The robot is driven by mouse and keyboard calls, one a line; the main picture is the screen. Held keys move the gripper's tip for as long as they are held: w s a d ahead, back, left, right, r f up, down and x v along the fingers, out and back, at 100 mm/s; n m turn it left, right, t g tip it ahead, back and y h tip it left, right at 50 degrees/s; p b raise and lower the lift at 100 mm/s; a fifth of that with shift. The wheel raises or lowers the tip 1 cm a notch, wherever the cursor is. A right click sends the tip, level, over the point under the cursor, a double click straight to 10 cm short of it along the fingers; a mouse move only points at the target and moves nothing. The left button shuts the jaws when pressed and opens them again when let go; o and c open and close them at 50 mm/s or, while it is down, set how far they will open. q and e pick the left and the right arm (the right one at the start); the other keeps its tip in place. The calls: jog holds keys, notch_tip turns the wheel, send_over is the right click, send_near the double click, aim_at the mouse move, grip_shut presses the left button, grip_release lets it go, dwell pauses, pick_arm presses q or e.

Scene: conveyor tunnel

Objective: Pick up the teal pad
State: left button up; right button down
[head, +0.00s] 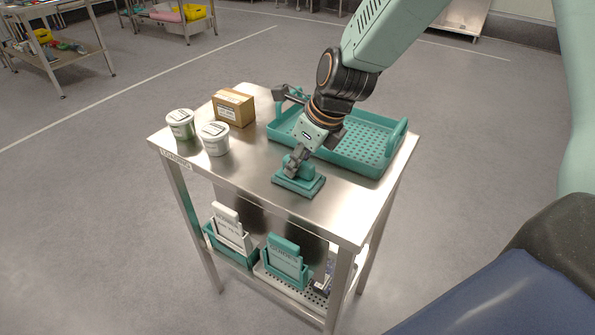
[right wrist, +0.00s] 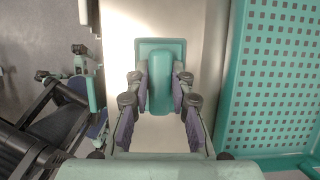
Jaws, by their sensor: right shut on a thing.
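The teal pad (head: 298,182) is a flat rectangular block with an upright rounded handle. It appears to rest level on the metal table (head: 232,166), near its front edge. My right gripper (head: 296,163) reaches down from above and is shut on the handle. In the right wrist view the fingers of the right gripper (right wrist: 161,82) press on both sides of the handle, and the far end of the pad's base (right wrist: 160,44) shows beyond it. The fingers hide part of the handle in the head view. My left gripper is not in view.
A teal perforated tray (head: 365,165) lies just behind and right of the pad. Two white tubs (head: 215,140) and a cardboard box (head: 234,107) stand at the left. Teal and white holders (head: 287,262) are on the lower shelf. Bare tabletop lies left of the pad.

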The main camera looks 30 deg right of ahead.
jog(key=shift+s+f, duration=0.1)
jog(key=shift+d+r, duration=0.1)
jog(key=shift+r, duration=0.1)
notch_tip(320, 180, up, 9)
jog(key=p, duration=0.4)
jog(key=shift+r+p, duration=0.1)
jog(key=shift+p, duration=0.2)
jog(key=shift+r, duration=0.25)
jog(key=c, duration=1.7)
grip_release()
grip_shut()
jog(key=shift+w, duration=0.2)
